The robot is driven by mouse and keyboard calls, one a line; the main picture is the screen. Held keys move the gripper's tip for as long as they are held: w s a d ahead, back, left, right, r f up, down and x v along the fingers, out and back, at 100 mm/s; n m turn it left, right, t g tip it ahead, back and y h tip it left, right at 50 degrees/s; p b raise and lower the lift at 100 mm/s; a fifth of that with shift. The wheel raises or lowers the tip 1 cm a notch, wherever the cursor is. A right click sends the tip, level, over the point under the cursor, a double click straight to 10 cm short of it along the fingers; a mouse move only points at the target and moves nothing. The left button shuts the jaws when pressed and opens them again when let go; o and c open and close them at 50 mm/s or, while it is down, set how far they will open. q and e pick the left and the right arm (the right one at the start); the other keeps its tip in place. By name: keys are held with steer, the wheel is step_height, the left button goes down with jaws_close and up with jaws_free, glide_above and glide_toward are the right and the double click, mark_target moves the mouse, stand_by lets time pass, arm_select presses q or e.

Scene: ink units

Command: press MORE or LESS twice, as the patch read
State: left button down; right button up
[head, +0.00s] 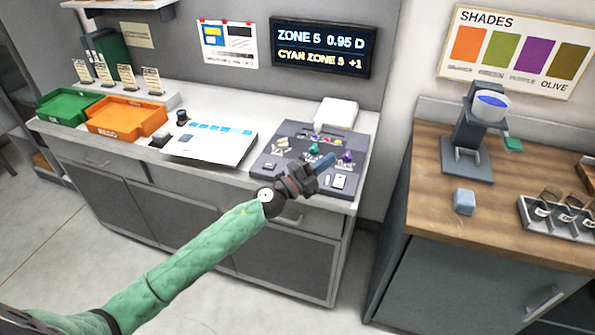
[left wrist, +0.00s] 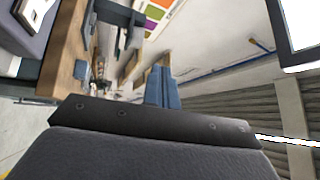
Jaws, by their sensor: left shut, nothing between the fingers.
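The wall display (head: 322,46) reads "ZONE 5 0.95 D" and, below, "CYAN ZONE 5 +1". A dark grey console (head: 265,162) with small coloured controls sits at the right end of the white counter. Labels MORE and LESS are too small to read. A white panel (head: 205,152) with a row of blue patches lies left of the console. My left gripper (head: 326,160) is over the console's right front part, its blue fingers together and empty. These fingers also show in the left wrist view (left wrist: 164,88). I cannot tell whether they touch the console. My right gripper is out of view.
Green (head: 68,107) and orange (head: 127,118) trays stand at the counter's left. A white block (head: 336,112) lies behind the console. The wooden counter (head: 425,180) at right holds a stand (head: 468,150), a blue block (head: 464,202) and a rack (head: 553,222). A gap separates the counters.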

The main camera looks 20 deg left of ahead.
arm_select(q)
steer(key=w+a+m+g+y, duration=0.65)
steer(key=a+m+g, duration=0.35)
steer(key=a+m, duration=0.25)
steer(key=shift+m, duration=0.25)
steer(key=f, duration=0.2)
steer(key=d+f+b, duration=0.1)
steer(key=f, duration=0.2)
steer(key=shift+w+f, duration=0.15)
steer(key=shift+w, duration=0.05)
steer(key=shift+f+b, duration=0.75)
steer(key=shift+f, duration=1)
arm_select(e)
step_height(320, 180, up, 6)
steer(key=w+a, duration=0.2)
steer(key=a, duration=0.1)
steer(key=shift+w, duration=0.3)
